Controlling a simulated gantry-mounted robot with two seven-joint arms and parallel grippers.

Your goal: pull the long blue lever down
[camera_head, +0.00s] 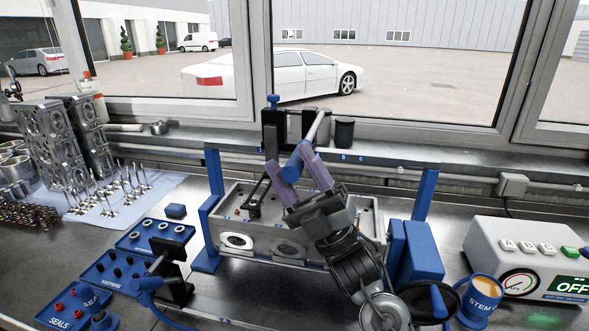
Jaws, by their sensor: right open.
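The long lever (318,127) slants down and left from the black press head (273,133) above the workbench. It has a bare metal shaft and a blue grip (294,161) at its lower end. My right gripper (290,155), with purple fingers, reaches up from the lower right. Its fingers are apart, one on each side of the blue grip. I cannot tell whether they touch it. The gripper covers part of the grip and the fixture behind. My left gripper is not in view.
A metal cylinder head (236,242) sits below between blue uprights (213,185). Blue parts trays (112,268) and a black tool (172,277) stand at the left. A control box (527,258) reading OFF and a blue cup (481,296) stand at the right.

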